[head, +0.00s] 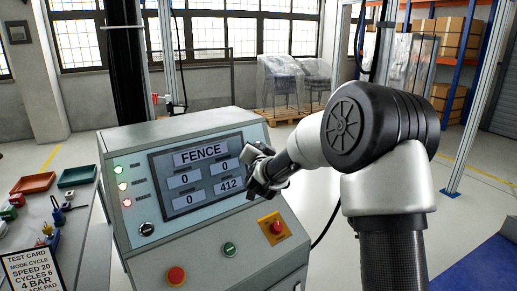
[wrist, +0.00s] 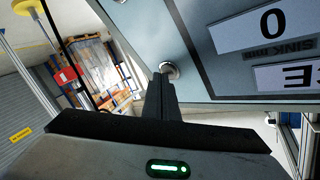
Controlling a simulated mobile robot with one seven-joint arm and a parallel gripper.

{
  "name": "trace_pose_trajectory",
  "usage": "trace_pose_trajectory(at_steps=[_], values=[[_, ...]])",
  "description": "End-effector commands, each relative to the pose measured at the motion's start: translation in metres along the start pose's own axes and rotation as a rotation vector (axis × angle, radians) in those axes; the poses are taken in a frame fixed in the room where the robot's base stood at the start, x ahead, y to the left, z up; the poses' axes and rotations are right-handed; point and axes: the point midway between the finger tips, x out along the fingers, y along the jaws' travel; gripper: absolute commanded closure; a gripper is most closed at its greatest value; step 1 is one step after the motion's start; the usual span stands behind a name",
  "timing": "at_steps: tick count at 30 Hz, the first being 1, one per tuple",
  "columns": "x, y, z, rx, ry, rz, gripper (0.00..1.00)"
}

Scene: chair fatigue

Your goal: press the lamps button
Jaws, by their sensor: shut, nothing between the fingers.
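The grey control console (head: 215,137) stands in front of me with a sloped panel and a screen (head: 203,172) reading FENCE. A round silvery button (wrist: 170,69) sits on the panel beside the screen in the wrist view. I can read no lamps label on it. My gripper (head: 252,178) is at the right edge of the screen and hides part of the panel there. In the wrist view my gripper (wrist: 162,80) is shut and empty, its tips beside the silvery button. I cannot tell whether they touch it. Indicator lights (head: 122,186) run down the panel's left side.
Lower on the console are a black knob (head: 147,229), a green button (head: 229,249), a red button (head: 176,275) and a red mushroom button on a yellow plate (head: 275,226). A bench with trays (head: 34,183) and a test card (head: 35,270) stands left.

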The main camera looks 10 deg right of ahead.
Motion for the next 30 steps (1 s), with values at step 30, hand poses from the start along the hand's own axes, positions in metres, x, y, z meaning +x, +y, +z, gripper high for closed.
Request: trace_pose_trajectory(at_steps=[30], values=[[-0.016,0.009,-0.008,0.000,0.000,0.000,1.00]])
